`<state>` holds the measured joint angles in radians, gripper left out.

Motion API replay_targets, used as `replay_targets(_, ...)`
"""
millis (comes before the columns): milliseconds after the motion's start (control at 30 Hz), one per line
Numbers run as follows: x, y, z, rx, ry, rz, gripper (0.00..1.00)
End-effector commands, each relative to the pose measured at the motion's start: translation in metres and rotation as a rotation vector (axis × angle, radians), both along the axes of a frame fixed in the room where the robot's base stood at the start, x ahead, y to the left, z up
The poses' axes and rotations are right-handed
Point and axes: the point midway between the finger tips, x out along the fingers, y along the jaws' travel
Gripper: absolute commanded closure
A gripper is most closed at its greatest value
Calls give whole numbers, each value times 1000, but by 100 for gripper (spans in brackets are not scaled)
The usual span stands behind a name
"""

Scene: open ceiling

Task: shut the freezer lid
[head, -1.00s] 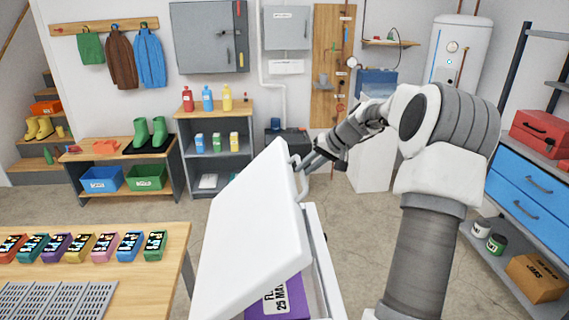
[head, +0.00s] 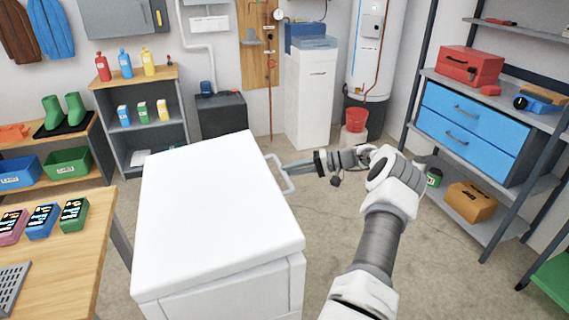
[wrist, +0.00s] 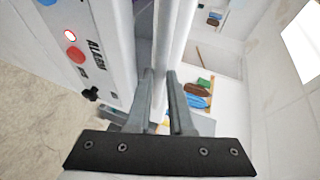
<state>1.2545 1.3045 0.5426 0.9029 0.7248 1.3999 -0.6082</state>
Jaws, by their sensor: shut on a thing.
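The white freezer lid (head: 215,190) lies flat, or nearly so, over the white freezer body (head: 235,292). No clear opening shows along its front edge, but I cannot tell whether the rim is fully seated. The lid handle (head: 273,163) is a pale bar on the lid's right side. My gripper (head: 286,170) reaches it from the right and is shut on it. In the wrist view the two grey fingers (wrist: 158,88) stand on either side of the handle bar (wrist: 160,60). The freezer's control panel (wrist: 80,45), with an ALARM label, shows at upper left there.
A wooden table (head: 75,255) with small labelled boxes stands close on the left. A shelf rack (head: 500,190) is at the right. A black box (head: 221,115) and a white cabinet (head: 310,95) stand behind. Bare floor lies around my arm.

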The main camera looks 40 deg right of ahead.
Motion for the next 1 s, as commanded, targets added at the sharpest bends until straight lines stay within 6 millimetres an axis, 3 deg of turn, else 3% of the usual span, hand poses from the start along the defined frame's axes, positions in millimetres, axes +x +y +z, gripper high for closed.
replay_targets(33, -1, -1, -18, -5, 4, 2, 100)
replay_targets(100, -1, -2, -29, -5, 5, 2, 100)
replay_targets(300, -2, -4, -50, -7, 5, 2, 100)
replay_targets(900, -3, -4, -66, -7, 17, 1, 100)
replay_targets(933, -3, -4, -66, -7, 17, 1, 78)
replay_targets(1000, -3, -4, -67, -7, 17, 1, 66)
